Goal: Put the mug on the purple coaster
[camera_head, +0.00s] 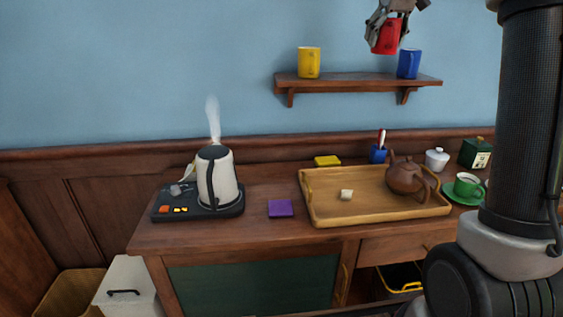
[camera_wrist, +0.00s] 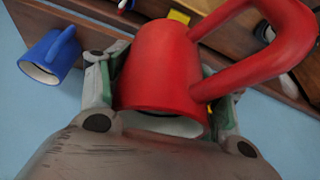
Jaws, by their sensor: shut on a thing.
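A red mug (camera_head: 386,37) is held up in front of the wall, above the shelf; it fills the middle of the wrist view (camera_wrist: 165,70), with its handle toward the upper right. My gripper (camera_head: 384,30) is shut on the red mug, with a finger on either side of its body. The purple coaster (camera_head: 280,208) lies bare on the cabinet top, between the kettle and the wooden tray. I cannot make out the purple coaster in the wrist view.
A yellow mug (camera_head: 309,63) and a blue mug (camera_head: 409,64) stand on the wall shelf (camera_head: 352,84). A steaming kettle (camera_head: 216,180) stands left of the coaster. The tray (camera_head: 320,215), right of it, holds a teapot (camera_head: 408,179).

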